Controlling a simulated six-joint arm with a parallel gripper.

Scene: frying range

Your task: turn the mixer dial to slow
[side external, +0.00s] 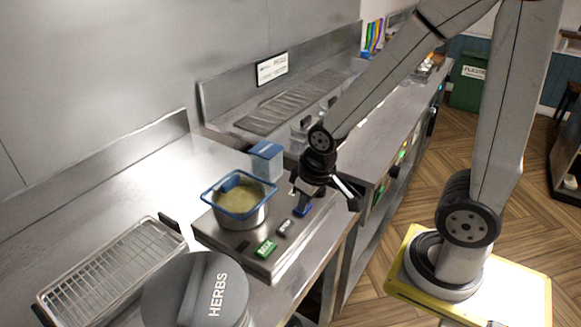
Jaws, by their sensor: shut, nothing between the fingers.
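The mixer is a flat metal base (232,238) on the steel counter, with a bowl (243,217) of yellowish liquid on it. A blue-rimmed basket or frame (211,197) sits over the bowl's top. Along the base's front edge are a green labelled block (265,248), a small dark grey piece (285,227) and a blue piece (303,209). I cannot tell which of these is the dial, or read any setting. My gripper (302,197) is shut and empty, pointing down over the base's right end, close to the blue piece. Its fingertips are hard to make out, so contact is unclear.
A blue-and-clear container (266,160) stands behind the bowl. A wire rack tray (110,272) lies at the left, and a grey lidded HERBS tub (196,292) is in front. More counter with a dark griddle (295,102) runs to the back. The left counter has bare room.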

